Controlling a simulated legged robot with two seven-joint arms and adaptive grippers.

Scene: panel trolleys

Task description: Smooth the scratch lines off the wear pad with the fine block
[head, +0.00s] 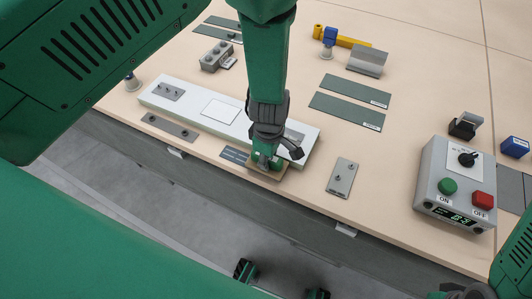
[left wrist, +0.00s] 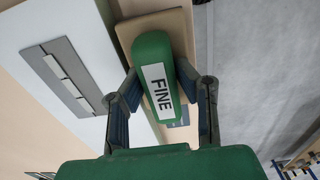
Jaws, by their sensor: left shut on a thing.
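My left gripper (head: 266,160) is shut on the fine block, a green grip on a tan base (head: 268,174). In the left wrist view the green grip, labelled FINE (left wrist: 158,82), sits between the two fingers (left wrist: 166,105). A small dark blue-grey pad with pale lines (head: 234,155), seemingly the wear pad, lies at the table's front edge, just left of the block. The block hides its right end, and I cannot tell whether they touch. My right gripper (head: 468,291) shows only partly at the bottom right; its fingers are unclear.
A long white panel (head: 185,108) lies just behind the pad. Grey plates lie left (head: 170,127) and right (head: 342,178) along the front edge. A control box (head: 453,190) with green and red buttons stands at right. Green-grey strips (head: 346,111) lie behind.

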